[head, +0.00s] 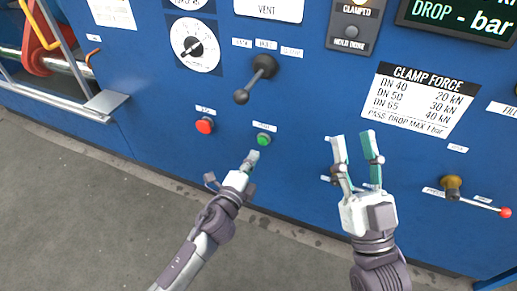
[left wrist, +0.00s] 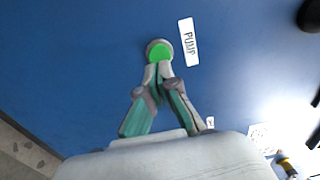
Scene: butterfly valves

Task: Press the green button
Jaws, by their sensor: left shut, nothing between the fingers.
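The green button (head: 263,139) sits on the blue panel, right of a red button (head: 205,125). My left gripper (head: 252,157) is shut and empty, with its fingertips just below the green button in the head view. In the left wrist view the green button (left wrist: 159,50) shows beside a "PUMP" label (left wrist: 189,42), and the closed fingertips (left wrist: 158,72) overlap its lower edge. I cannot tell whether they touch it. My right gripper (head: 358,150) is open and empty in front of the panel, further right.
A black lever (head: 257,80) stands out above the buttons. A brass valve with a red-tipped handle (head: 478,199) projects at the right. A red part and metal rails (head: 55,100) are at the left. Grey floor (head: 70,210) lies open in front of the panel.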

